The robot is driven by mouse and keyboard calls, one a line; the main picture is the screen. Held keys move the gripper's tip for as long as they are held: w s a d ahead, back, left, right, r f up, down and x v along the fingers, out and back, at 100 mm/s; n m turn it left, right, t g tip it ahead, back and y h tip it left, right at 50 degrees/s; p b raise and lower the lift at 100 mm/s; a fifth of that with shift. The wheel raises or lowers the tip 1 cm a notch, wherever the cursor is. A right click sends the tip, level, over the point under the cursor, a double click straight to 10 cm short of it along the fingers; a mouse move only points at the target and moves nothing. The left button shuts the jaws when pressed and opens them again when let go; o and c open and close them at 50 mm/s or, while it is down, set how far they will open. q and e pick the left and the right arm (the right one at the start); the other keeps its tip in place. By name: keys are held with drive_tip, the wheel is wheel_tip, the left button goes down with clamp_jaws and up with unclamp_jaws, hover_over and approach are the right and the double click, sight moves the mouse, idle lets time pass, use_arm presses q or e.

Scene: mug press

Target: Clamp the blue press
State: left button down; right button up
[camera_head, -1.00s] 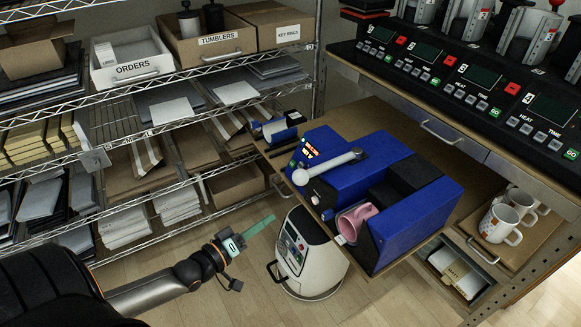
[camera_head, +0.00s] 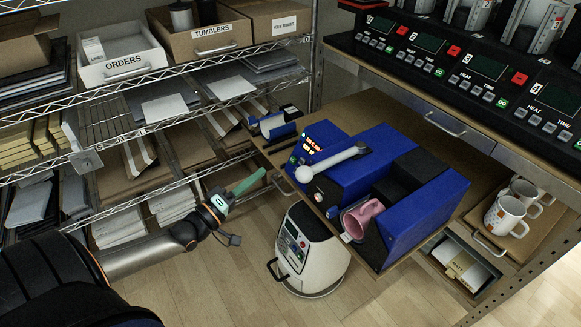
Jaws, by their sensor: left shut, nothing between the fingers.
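The blue press (camera_head: 420,205) stands on a wooden shelf board in the middle right of the view. Its lit display and buttons face left. A pink mug (camera_head: 361,216) lies on its side in the press's front slot. The press's white lever (camera_head: 332,164) runs across the top of the blue body and ends in a rounded knob at its lower left. My left gripper (camera_head: 252,181) has green fingers, is shut and empty, and is to the left of the knob, apart from it. My right gripper is not in view.
A white and dark rounded machine (camera_head: 309,250) stands on the floor below the press. White mugs (camera_head: 505,213) stand on a board at the right. A row of black control panels (camera_head: 470,70) hangs above. A wire rack (camera_head: 120,145) with boxes fills the left.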

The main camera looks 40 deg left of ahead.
use_arm(q)
drive_tip(key=w+d, duration=0.4)
drive_tip(key=w, duration=0.3)
drive_tip(key=shift+w+d+f+p, duration=0.2)
drive_tip(key=shift+w+d+p, duration=0.2)
drive_tip(key=shift+p, duration=0.05)
drive_tip(key=shift+d, duration=0.2)
idle(0.3)
